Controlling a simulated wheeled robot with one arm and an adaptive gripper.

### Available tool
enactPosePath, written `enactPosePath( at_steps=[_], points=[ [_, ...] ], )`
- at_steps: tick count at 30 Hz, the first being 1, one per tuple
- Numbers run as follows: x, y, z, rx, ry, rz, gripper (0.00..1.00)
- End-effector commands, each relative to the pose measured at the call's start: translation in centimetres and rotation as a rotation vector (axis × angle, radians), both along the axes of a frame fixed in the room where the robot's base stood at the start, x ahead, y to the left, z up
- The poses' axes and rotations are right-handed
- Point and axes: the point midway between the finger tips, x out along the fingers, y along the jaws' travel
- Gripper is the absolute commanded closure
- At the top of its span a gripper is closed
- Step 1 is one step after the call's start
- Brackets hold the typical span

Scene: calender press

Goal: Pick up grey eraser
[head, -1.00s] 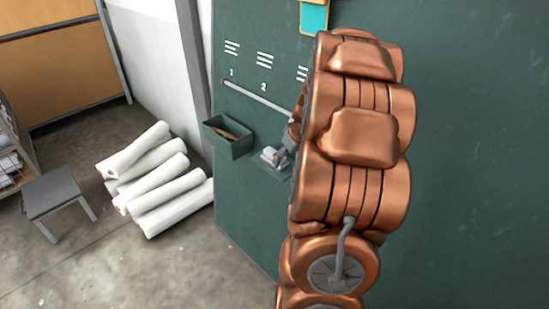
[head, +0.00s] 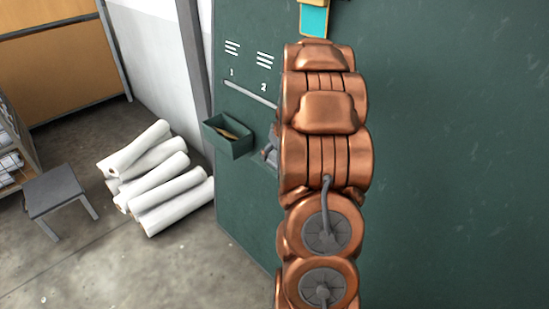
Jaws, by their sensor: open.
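My copper-coloured arm fills the middle of the head view and covers most of the work spot. A small grey part of my gripper (head: 269,150) shows at the arm's left edge, over a small ledge (head: 263,164) on the green panel. The gripper is open. I cannot make out the grey eraser now; it appears hidden behind my gripper and arm. Whether the gripper touches it cannot be seen.
A green open box (head: 228,146) with a brown item inside is mounted on the panel (head: 450,150), just left of the gripper. A rail (head: 250,95) runs above it.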

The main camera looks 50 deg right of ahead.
Motion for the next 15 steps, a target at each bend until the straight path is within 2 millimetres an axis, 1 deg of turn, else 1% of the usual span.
enactPosePath(
  at_steps=[1, 4, 11, 12, 15],
  points=[
    [0.22, -0.03, -0.50, 0.001, 0.001, 0.000, 0.22],
    [0.52, -0.09, -1.12, 0.000, 0.000, 0.000, 0.22],
    [0.60, -0.13, -1.31, -0.002, -0.001, 0.001, 0.22],
    [0.60, -0.13, -1.31, -0.002, -0.001, 0.001, 0.24],
    [0.60, -0.13, -1.31, -0.002, -0.001, 0.001, 0.34]
  ],
)
